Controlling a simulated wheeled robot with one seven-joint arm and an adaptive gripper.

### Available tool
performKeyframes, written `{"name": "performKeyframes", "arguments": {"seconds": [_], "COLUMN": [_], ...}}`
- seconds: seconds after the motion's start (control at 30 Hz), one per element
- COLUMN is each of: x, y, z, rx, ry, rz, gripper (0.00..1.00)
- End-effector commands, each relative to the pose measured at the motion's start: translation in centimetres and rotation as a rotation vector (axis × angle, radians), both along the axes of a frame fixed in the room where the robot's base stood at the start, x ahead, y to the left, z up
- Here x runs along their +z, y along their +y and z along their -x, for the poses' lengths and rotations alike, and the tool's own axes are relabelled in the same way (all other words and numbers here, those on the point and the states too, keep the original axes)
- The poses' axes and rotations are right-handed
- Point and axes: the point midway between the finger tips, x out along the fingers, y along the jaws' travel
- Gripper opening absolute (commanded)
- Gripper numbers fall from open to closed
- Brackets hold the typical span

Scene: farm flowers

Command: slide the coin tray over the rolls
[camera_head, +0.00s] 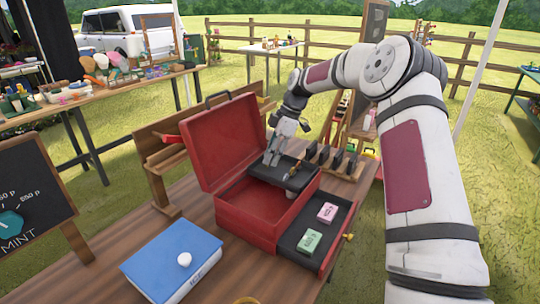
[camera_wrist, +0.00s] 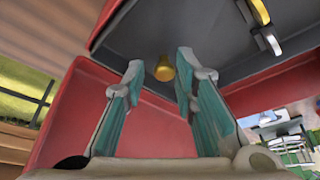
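The red cash box (camera_head: 243,210) stands on the wooden table with its lid (camera_head: 222,137) raised. The dark coin tray (camera_head: 276,169) lies across the back right of the box, leaving the red front-left interior uncovered. My gripper (camera_head: 271,165) is at the tray's left part. In the wrist view my gripper (camera_wrist: 158,70) is open, with a brass knob (camera_wrist: 164,69) on the tray's edge showing between the fingertips; I cannot tell whether they touch it. The tray's dark surface (camera_wrist: 215,55) fills the top there.
A dark drawer (camera_head: 296,254) sticks out at the box's front right, holding a pink packet (camera_head: 327,212) and a green packet (camera_head: 310,240). A blue book (camera_head: 160,262) with a white round piece (camera_head: 184,259) lies front left. A wooden rack (camera_head: 340,163) stands behind right.

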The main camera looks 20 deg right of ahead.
Motion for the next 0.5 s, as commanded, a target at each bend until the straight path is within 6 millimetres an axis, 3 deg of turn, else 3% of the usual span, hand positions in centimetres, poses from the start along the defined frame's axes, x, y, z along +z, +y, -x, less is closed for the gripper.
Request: {"name": "performKeyframes", "arguments": {"seconds": [0.27,0.5], "x": [1.2,5.5], "y": [-0.4,-2.2], "z": [0.1,0.3], "rx": [0.001,-0.002], "ry": [0.000,-0.002], "rz": [0.000,0.000], "gripper": [0.26,0.26]}}
